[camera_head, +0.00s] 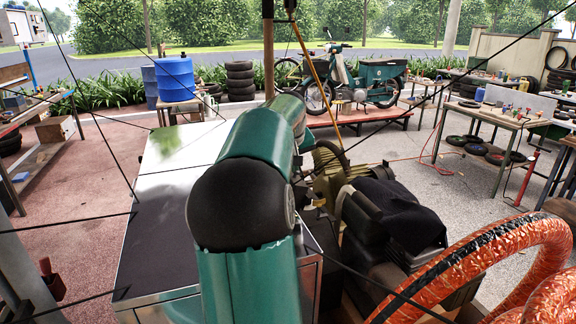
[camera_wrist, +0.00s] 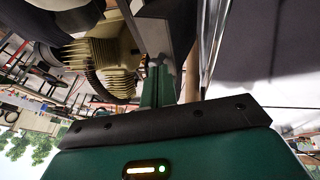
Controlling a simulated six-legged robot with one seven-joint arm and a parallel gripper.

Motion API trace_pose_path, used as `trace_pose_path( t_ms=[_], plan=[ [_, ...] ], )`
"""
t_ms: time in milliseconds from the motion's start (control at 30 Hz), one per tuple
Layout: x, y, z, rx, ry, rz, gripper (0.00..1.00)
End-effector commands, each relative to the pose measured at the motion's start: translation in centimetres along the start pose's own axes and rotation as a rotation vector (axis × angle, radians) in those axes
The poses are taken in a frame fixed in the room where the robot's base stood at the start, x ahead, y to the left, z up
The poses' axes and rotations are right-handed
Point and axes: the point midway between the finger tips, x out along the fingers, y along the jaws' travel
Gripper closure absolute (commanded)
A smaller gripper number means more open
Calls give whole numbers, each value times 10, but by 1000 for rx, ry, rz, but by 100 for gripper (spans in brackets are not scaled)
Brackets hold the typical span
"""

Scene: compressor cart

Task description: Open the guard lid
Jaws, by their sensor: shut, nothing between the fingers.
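A broad flat metal top (camera_head: 165,190), which looks like the guard lid, lies flat left of my green arm in the head view. It appears closed, bright at its far part and dark nearer. In the wrist view a smooth grey surface (camera_wrist: 265,45) at the upper right seems to be the same panel. My gripper (camera_wrist: 158,68) is shut and empty, beside a narrow metal edge (camera_wrist: 150,22); whether it touches that edge I cannot tell. The lid's handle and hinge are not clear. My arm hides the gripper in the head view.
The finned compressor (camera_head: 330,170) stands right of my arm and also shows in the wrist view (camera_wrist: 108,55). A black cloth (camera_head: 400,210) lies on the machinery beside it. A thick orange hose (camera_head: 480,250) loops at the lower right. Workbenches stand farther off.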

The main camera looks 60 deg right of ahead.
Motion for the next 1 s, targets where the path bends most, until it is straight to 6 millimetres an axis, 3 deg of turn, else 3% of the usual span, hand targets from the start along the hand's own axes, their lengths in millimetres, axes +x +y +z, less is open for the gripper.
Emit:
trace_pose_path(
  t_ms=[167,633,833,1000],
  plan=[
    [3,12,1,0,0,-2,100],
    [-4,7,-1,-1,2,-1,100],
    [-32,-9,-8,-3,5,-2,100],
    [-71,-5,-7,-2,5,-1,100]
  ],
)
